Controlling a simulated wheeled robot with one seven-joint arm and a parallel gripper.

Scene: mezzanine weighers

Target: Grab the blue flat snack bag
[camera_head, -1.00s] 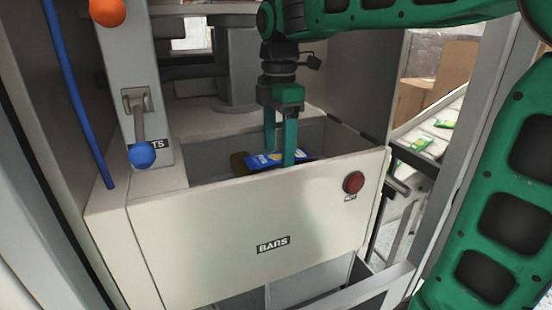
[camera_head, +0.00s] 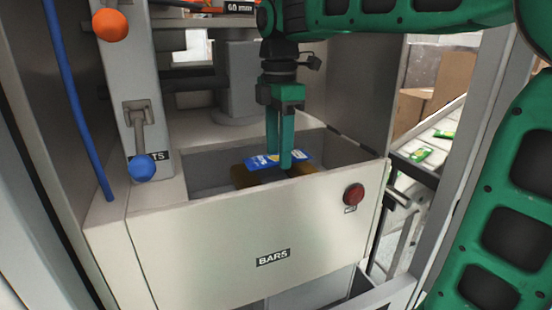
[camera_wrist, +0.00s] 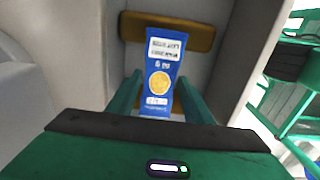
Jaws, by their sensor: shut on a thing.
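The blue flat snack bag (camera_head: 262,161) is between the fingers of my gripper (camera_head: 279,162) in the head view, inside the open bin marked BARS (camera_head: 230,225). In the wrist view the bag (camera_wrist: 160,75) is a narrow blue packet with white print and a round yellow picture. The green fingers of my gripper (camera_wrist: 158,100) are shut on its sides. A brown block-like thing (camera_head: 242,176) lies under or behind the bag in the bin. It also shows as a brown bar (camera_wrist: 190,32) past the bag's far end. The bin's floor is mostly hidden by its front wall.
The bin's front wall carries a red button (camera_head: 353,194). A lever with a blue ball (camera_head: 142,167) stands left of the bin, with an orange ball (camera_head: 110,25) above. Green packets (camera_head: 422,155) lie on a conveyor at right, near cardboard boxes (camera_head: 452,75).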

